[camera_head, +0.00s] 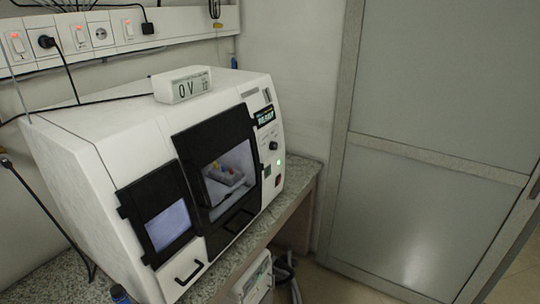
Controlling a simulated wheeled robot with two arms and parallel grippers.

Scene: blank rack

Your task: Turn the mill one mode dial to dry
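A white milling machine (95,140) stands on the counter, its front turned to the right. A small round black knob (273,146) sits on the narrow control strip at the right of its front, under a dark label (265,116). The knob looks like the mode dial, but its pointer and any mode words are too small to read. A green light (280,163) glows just below it. Neither of my grippers is in view.
A small display box (182,84) sits on top. The speckled counter (300,185) ends before a grey door panel (430,210). Cables hang at the left.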

